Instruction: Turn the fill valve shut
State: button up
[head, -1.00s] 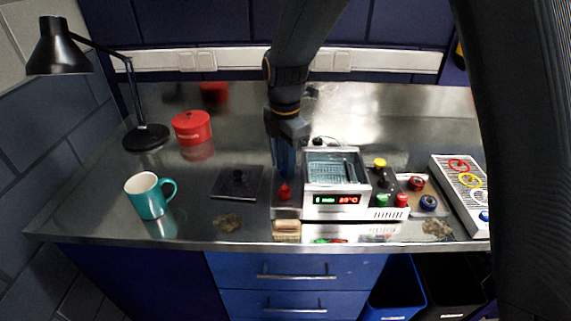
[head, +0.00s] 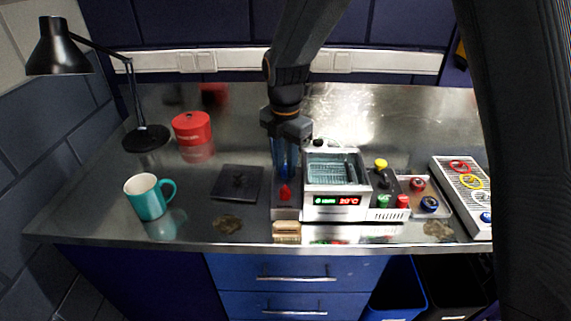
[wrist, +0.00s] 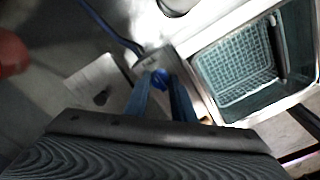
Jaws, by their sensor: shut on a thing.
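The fill valve (wrist: 160,77) shows in the wrist view as a small blue knob on a light metal block beside the bath. My gripper (wrist: 161,84) has its two blue fingers shut on this knob, one on each side. In the head view my gripper (head: 287,172) points down at the block left of the bath (head: 337,170), and its fingers hide the blue knob. A red knob (head: 285,192) stands on the same block, in front of the fingers. The bath holds a wire basket, and its front has a lit green and red display whose text is too small to read surely.
A dark square lid (head: 237,183) lies to the left, with a teal mug (head: 147,197) beyond it. A red tin (head: 192,128) and a black lamp (head: 148,138) stand farther back.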

jog(key=o, duration=1.1)
jog(key=shift+c, duration=0.2)
notch_tip(320, 180, up, 8)
jog(key=shift+f+b, duration=0.1)
jog(key=shift+b, duration=1.05)
